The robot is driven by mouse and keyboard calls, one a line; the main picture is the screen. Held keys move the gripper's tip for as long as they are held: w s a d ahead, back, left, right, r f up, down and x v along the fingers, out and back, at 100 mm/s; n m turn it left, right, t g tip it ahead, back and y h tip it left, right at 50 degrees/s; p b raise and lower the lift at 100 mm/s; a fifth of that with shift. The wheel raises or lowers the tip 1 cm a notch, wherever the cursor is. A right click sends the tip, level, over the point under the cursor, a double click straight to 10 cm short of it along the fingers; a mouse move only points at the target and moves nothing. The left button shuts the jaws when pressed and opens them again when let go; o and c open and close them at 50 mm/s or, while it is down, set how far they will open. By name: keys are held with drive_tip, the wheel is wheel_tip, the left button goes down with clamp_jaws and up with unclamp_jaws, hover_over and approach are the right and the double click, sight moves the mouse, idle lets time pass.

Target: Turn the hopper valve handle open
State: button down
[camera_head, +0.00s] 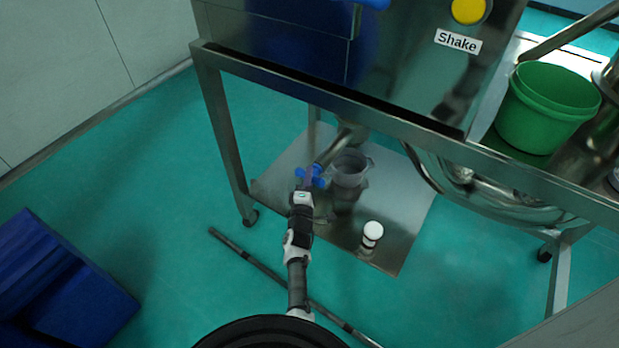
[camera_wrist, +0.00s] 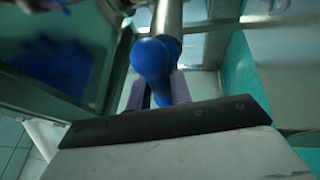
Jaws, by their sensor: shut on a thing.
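The blue valve handle (camera_head: 318,181) is on the metal hopper outlet pipe (camera_head: 326,152) below the steel frame. My gripper (camera_head: 308,178) reaches in under the machine and meets the handle. In the wrist view, the rounded blue handle (camera_wrist: 151,58) sits between the two fingers of my gripper (camera_wrist: 158,92), which are shut on it. The metal pipe (camera_wrist: 167,17) runs up behind the handle. The valve's inner position is hidden.
A translucent container (camera_head: 349,170) stands on the lower steel shelf (camera_head: 400,228) right of the handle. A white-capped jar (camera_head: 372,236) stands nearer. The steel frame rail (camera_head: 330,92) passes above my arm. A green bucket (camera_head: 540,115) is at the right.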

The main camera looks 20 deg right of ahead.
drive_tip(key=shift+f, duration=0.1)
drive_tip(key=m+h+b, duration=0.1)
drive_tip(key=m, duration=0.1)
drive_tip(key=m+h+b, duration=0.1)
drive_tip(key=m, duration=0.1)
drive_tip(key=shift+a+f+t, duration=0.1)
drive_tip(key=shift+t, duration=0.2)
drive_tip(key=m+h+b, duration=0.1)
drive_tip(key=m+h, duration=0.1)
drive_tip(key=m, duration=0.2)
drive_tip(key=m+g+h+b, duration=0.1)
drive_tip(key=m+h+b, duration=0.1)
drive_tip(key=m, duration=0.2)
drive_tip(key=m+g+h+b, duration=0.1)
drive_tip(key=m, duration=0.2)
drive_tip(key=m+g+h+b, duration=0.1)
drive_tip(key=m+g+h, duration=0.1)
drive_tip(key=m, duration=0.2)
drive_tip(key=shift+m+g+h+b, duration=0.35)
drive_tip(key=shift+m+g, duration=0.6)
drive_tip(key=shift+m, duration=0.7)
drive_tip(key=shift+m+g+h+b, duration=0.35)
drive_tip(key=shift+m+g, duration=0.6)
drive_tip(key=shift+m, duration=0.7)
drive_tip(key=shift+r, duration=0.2)
drive_tip(key=c, duration=1.3)
unclamp_jaws()
